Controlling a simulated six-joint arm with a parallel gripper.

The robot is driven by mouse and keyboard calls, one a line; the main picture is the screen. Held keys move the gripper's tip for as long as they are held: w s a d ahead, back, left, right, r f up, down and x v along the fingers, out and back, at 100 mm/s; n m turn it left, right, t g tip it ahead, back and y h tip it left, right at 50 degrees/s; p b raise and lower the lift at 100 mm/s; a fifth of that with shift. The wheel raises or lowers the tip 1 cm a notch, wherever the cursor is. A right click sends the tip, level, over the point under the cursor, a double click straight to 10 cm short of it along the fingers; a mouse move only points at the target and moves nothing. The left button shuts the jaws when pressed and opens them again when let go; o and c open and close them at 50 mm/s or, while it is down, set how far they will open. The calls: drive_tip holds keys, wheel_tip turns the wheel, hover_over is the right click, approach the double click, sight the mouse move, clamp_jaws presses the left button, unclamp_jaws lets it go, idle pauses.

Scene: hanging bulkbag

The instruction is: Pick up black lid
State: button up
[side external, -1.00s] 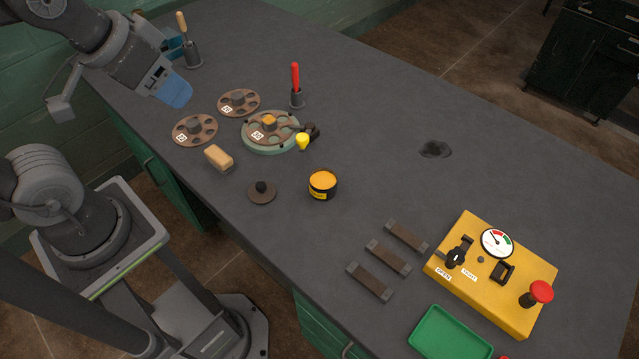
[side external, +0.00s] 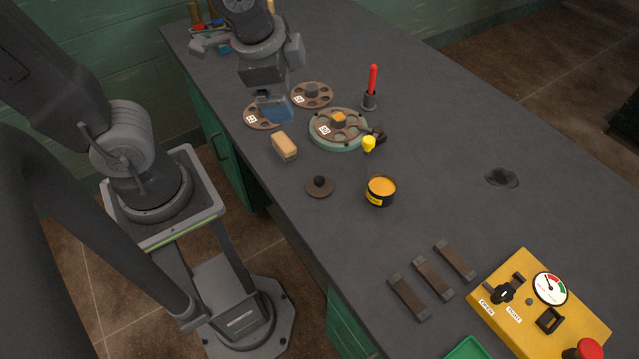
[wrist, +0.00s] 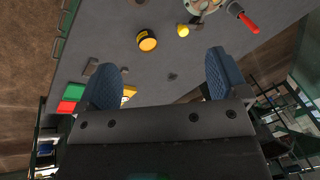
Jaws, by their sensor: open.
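The black lid (side external: 320,187) is a dark round disc with a knob on top. It lies flat on the grey bench, left of the open black tin (side external: 381,191) with orange contents. In the wrist view a small part of what looks like the lid (wrist: 138,2) shows at the top edge, beyond the tin (wrist: 147,40). My gripper (side external: 274,108) hangs above the bench, up and left of the lid in the side view, apart from it. Its blue fingers stand wide apart and empty in the wrist view (wrist: 163,77).
A tan block (side external: 284,146) lies between my gripper and the lid in the side view. Brown discs with holes (side external: 312,95), a green round base (side external: 340,130) and a red-handled tool (side external: 372,82) stand behind. Dark bars (side external: 432,278) and a yellow panel (side external: 540,310) lie at the front right.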

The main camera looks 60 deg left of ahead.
drive_tip(key=w+d+f+m+g+y, duration=0.1)
drive_tip(key=w+d+f+m+y, duration=0.2)
drive_tip(key=f+m, duration=0.5)
drive_tip(key=m, duration=0.7)
approach(319, 179)
drive_tip(key=shift+g, duration=0.3)
drive_tip(key=x, duration=0.2)
drive_tip(key=w+x, duration=0.1)
drive_tip(key=x, duration=0.2)
drive_tip(key=shift+r, duration=0.1)
drive_tip(key=shift+s+x, duration=0.1)
drive_tip(key=shift+x, duration=1.25)
drive_tip(key=shift+s+x, duration=0.15)
drive_tip(key=shift+x, duration=1.2)
drive_tip(key=c, duration=0.9)
drive_tip(key=shift+c, duration=0.2)
